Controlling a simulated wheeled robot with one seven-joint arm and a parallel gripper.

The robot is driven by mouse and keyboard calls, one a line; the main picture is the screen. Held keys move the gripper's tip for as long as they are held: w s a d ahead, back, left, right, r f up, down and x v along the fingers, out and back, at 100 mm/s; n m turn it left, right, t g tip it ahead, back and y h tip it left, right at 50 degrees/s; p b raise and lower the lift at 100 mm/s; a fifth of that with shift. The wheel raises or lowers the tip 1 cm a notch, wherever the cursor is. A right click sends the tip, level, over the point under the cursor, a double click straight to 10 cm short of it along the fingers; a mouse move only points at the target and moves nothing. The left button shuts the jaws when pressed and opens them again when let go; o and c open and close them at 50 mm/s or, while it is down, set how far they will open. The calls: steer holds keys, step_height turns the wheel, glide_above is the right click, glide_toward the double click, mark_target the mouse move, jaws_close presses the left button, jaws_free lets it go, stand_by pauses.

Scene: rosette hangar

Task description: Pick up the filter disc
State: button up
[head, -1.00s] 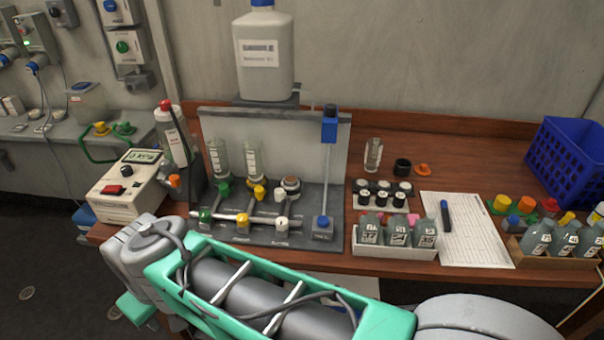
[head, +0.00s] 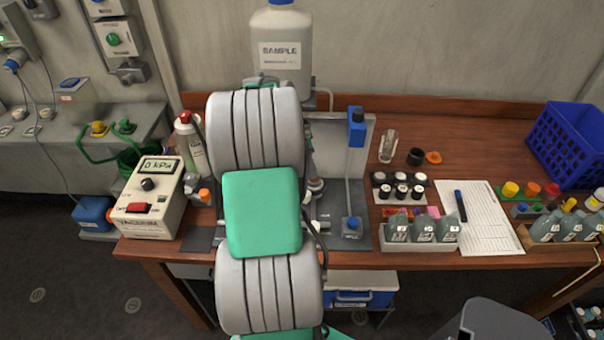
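I cannot make out a filter disc for certain. Several small round black-and-white pieces (head: 402,191) stand in rows on the bench, right of the manifold board (head: 362,233); they are too small to tell whether one is the disc. My arm stands upright in front of the manifold and hides most of its valves and both clear funnels. A small round holder (head: 316,186) shows just right of my arm. My gripper is not visible; the arm's far end is hidden behind its own links.
A vacuum pump box (head: 148,205) reading 0 kPa stands left. A large sample bottle (head: 281,50) stands behind my arm. A tray of small bottles (head: 420,242), a paper sheet with a pen (head: 480,215) and a blue crate (head: 570,145) lie right. Bare wood shows at the back right.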

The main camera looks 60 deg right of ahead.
mark_target(314, 181)
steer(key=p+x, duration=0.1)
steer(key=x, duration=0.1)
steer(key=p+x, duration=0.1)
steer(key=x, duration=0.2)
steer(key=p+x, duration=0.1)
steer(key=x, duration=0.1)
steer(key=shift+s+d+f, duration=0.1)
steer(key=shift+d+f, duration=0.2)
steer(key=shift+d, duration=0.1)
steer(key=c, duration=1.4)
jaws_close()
